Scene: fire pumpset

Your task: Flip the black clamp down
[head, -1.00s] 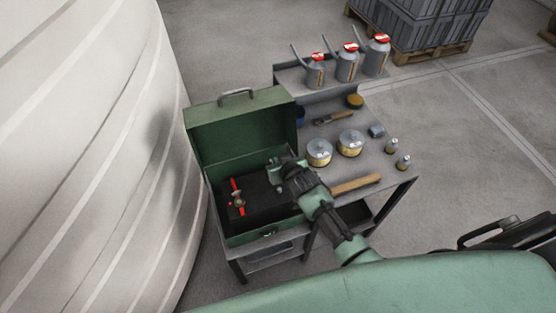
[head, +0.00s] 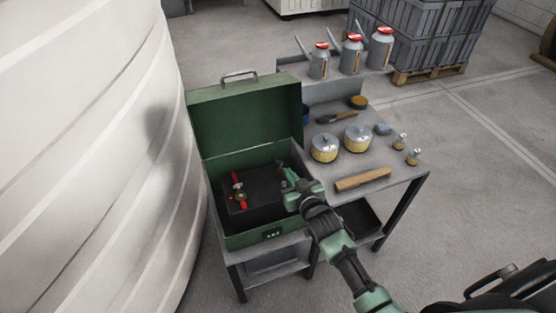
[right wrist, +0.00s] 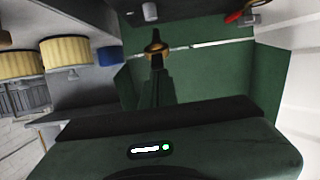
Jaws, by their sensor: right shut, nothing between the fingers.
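The open green box (head: 268,238) holds a black battery-like block (head: 258,198). My right gripper (head: 282,168) is in the box, over the block's right side. In the right wrist view its dark fingers (right wrist: 155,65) are shut and empty, pointing at a brass-coloured post (right wrist: 156,47). I cannot make out the black clamp clearly; it may be hidden behind the gripper. My left gripper is not in view.
The box's raised lid (head: 245,125) stands behind the block. To the right, the grey table (head: 385,200) carries tins (head: 325,148), a wooden-handled tool (head: 363,179) and small bottles. Oil cans (head: 352,55) stand at the back. A large white tank (head: 90,160) is close on the left.

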